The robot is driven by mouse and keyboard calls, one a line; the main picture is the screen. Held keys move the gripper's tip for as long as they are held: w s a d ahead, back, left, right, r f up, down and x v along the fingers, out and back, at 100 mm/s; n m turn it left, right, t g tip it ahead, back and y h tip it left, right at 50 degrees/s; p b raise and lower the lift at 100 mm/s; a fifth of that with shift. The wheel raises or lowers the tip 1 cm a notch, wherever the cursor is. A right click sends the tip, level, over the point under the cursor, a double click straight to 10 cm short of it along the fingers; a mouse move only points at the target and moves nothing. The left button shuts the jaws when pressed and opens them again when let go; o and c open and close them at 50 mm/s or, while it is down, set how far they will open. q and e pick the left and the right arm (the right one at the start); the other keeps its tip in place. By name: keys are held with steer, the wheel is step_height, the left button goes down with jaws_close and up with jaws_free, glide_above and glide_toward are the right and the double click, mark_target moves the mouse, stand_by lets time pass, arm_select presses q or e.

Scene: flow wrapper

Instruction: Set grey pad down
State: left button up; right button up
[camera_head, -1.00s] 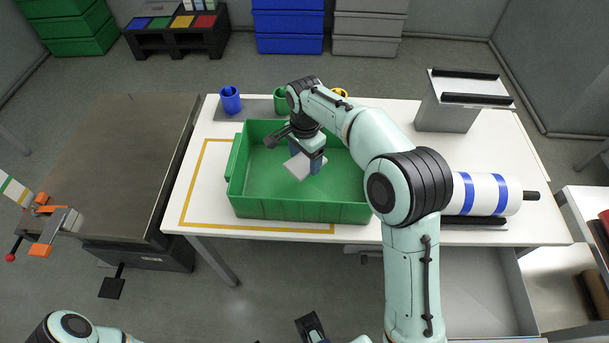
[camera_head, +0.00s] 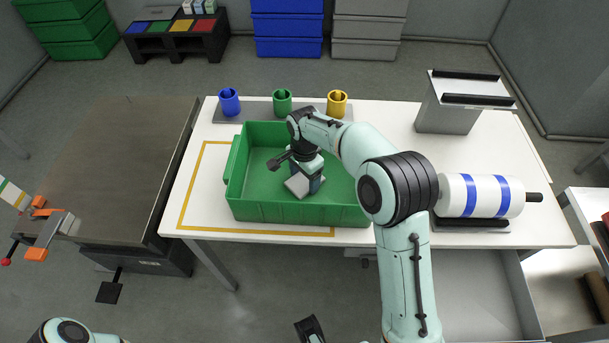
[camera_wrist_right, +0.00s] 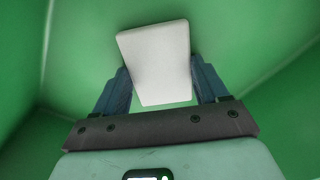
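The grey pad (camera_head: 299,185) is a light grey flat square piece low inside the green bin (camera_head: 290,211). My right gripper (camera_head: 308,180) reaches down into the bin and has the pad between its fingers. In the right wrist view, the pad (camera_wrist_right: 158,62) sits between two blue fingers (camera_wrist_right: 160,80), whose tips meet its side edges. Whether the pad touches the bin floor cannot be told.
The bin stands on a white table (camera_head: 400,125) beside a yellow outline (camera_head: 195,180). Blue (camera_head: 229,101), green (camera_head: 282,101) and yellow (camera_head: 337,103) cups stand behind it. A white roll with blue bands (camera_head: 482,196) and a grey stand (camera_head: 447,113) are on the right.

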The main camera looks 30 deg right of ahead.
mark_target(305, 181)
steer(key=o, duration=0.4)
steer(key=shift+o, duration=0.2)
step_height(305, 181, up, 12)
steer(key=p, duration=0.2)
steer(key=shift+r, duration=0.15)
stand_by(0.4)
